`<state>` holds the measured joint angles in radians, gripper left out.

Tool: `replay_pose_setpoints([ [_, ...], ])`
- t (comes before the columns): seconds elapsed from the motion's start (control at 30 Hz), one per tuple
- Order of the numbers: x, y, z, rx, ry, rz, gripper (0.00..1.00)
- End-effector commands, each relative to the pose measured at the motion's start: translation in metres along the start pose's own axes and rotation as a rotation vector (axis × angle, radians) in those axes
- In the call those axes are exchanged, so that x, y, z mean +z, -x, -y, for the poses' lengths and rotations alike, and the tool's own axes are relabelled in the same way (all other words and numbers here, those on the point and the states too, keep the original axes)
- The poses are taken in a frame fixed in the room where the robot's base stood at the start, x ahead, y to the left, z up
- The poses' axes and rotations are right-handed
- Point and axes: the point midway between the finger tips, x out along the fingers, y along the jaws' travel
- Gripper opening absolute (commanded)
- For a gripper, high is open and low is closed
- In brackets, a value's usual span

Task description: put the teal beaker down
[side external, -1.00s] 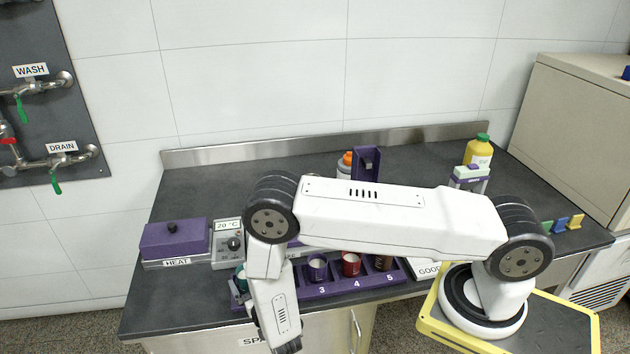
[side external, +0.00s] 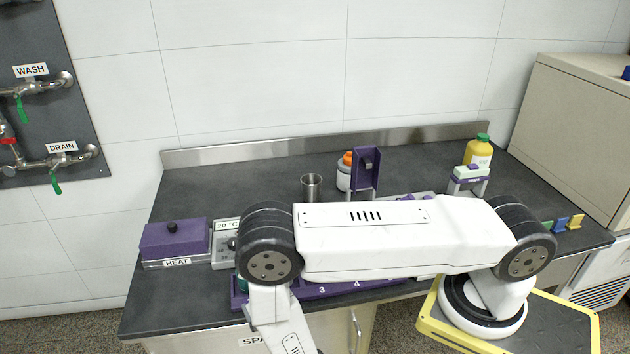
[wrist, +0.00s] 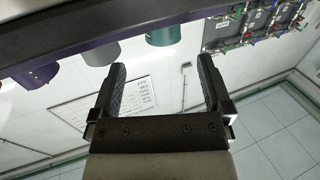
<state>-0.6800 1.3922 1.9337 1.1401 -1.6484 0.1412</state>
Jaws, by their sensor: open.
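The teal beaker (wrist: 163,36) shows in the wrist view, which is upside down, at the purple numbered rack (wrist: 70,38). Only a teal sliver (side external: 242,284) of it shows in the side view, beside my arm. My gripper (wrist: 161,64) is open, with nothing between its fingers. The beaker lies beyond the fingertips and looks clear of them. My gripper is out of the side view, below its lower edge. The rack (side external: 325,291) is mostly hidden there by my arm.
A purple-lidded HEAT box (side external: 174,240) is at left. The rear left bench is clear.

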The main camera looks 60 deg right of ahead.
Motion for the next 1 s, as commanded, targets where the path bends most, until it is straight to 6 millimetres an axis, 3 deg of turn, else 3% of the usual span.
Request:
replay_pose_setpoints([
  [0.67,-0.001,0.000,0.000,0.000,0.000,0.000,1.00],
  [0.87,-0.017,0.000,0.000,0.000,-0.002,-0.001,1.00],
  [1.0,-0.040,-0.001,0.000,0.000,-0.004,-0.002,1.00],
])
